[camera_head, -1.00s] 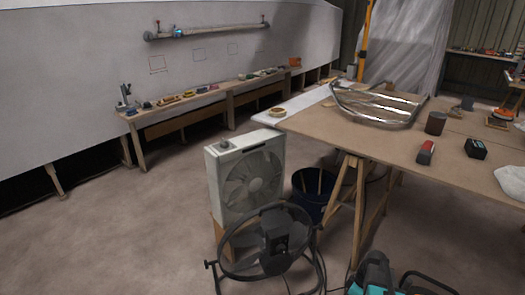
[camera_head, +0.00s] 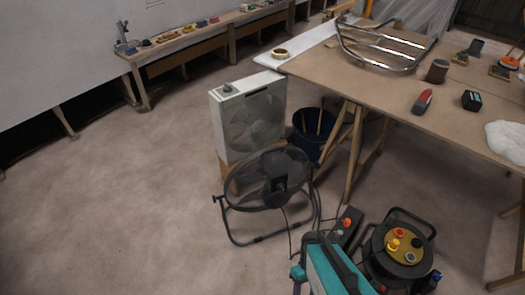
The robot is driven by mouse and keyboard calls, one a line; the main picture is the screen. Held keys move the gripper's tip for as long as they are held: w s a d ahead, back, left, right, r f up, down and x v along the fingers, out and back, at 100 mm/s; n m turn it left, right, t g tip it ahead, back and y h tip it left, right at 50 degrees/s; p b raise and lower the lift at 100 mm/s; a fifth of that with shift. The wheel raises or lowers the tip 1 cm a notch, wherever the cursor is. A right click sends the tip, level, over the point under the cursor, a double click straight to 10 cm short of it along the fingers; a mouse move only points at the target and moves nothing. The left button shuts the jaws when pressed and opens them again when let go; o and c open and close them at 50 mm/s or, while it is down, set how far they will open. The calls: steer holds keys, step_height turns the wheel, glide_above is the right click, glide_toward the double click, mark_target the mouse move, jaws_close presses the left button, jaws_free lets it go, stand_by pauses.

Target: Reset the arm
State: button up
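My gripper and arm are not clearly visible in the head camera view. I cannot tell the arm's pose or whether the gripper is open or shut. The task names no other object.
A black floor fan (camera_head: 271,186) stands before a white box fan (camera_head: 250,122). A cable reel (camera_head: 398,252) and a teal-and-black machine (camera_head: 333,268) are at the bottom. A dark bucket (camera_head: 312,137) stands near the workbench (camera_head: 385,90) at right. Floor (camera_head: 110,220) at left is clear.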

steer(key=m, duration=0.2)
steer(key=d+m, duration=0.1)
steer(key=m, duration=0.2)
steer(key=shift+d+t+h, duration=0.1)
steer(key=shift+t+h, duration=0.2)
